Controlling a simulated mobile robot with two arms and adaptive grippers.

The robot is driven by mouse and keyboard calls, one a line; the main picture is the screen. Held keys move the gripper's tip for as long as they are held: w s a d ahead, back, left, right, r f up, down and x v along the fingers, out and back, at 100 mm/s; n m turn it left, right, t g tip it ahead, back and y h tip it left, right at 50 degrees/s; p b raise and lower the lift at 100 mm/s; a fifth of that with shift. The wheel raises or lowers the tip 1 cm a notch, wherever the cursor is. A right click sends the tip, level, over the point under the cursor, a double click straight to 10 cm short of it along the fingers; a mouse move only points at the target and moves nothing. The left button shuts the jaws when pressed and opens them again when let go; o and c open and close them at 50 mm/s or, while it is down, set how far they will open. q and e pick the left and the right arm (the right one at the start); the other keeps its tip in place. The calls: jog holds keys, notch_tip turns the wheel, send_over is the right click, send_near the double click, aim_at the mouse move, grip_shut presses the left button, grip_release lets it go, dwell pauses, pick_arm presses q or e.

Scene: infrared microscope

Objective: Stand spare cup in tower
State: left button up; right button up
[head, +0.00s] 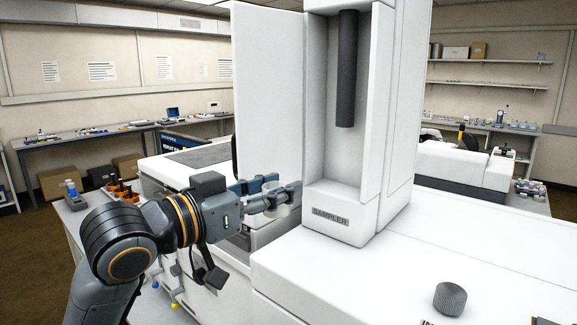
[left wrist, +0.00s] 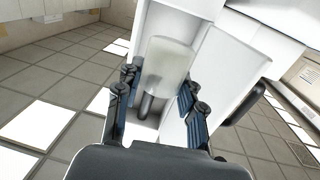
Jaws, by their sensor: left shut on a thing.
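The tower (head: 325,185), labelled SAMPLER, stands open at the front, with its white door (head: 268,80) swung out to the left. A dark cylinder (head: 346,70) hangs in its bay above the bare bay floor. My left gripper (head: 283,193) is just left of the tower's lower front, outside the bay. It is shut on the spare cup (head: 284,210), a pale translucent cup partly hidden by the fingers. In the left wrist view the cup (left wrist: 168,66) sits between the two fingers, with the white tower and the dark cylinder (left wrist: 147,104) behind it. My right gripper is not in view.
A white instrument top (head: 440,250) extends right of the tower, with a dark knurled knob (head: 450,299) on it. The open door stands close behind my left gripper. Side benches (head: 100,133) and shelves (head: 490,85) line the walls, well away.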

pick_arm(q)
jog(key=shift+r, duration=0.4)
jog(key=shift+w+d, duration=0.3)
jog(key=shift+w, duration=0.15)
jog(key=b+x, duration=0.1)
jog(key=x, duration=0.3)
send_near(351, 165)
jog(key=p+x, duration=0.1)
jog(key=x, duration=0.1)
jog(key=r+p+x, duration=0.1)
jog(key=x, duration=0.1)
jog(key=shift+w+d+p, duration=0.25)
jog(key=shift+d+p, duration=0.05)
jog(key=shift+p, duration=0.05)
jog(key=shift+p+x, duration=0.3)
jog(key=shift+x, duration=0.6)
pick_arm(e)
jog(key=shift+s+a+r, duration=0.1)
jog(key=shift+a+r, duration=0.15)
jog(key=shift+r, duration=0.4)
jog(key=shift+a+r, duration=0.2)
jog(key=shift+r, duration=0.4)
pick_arm(q)
jog(key=shift+f, duration=0.15)
jog(key=shift+a+f, duration=0.1)
jog(key=shift+f, duration=0.3)
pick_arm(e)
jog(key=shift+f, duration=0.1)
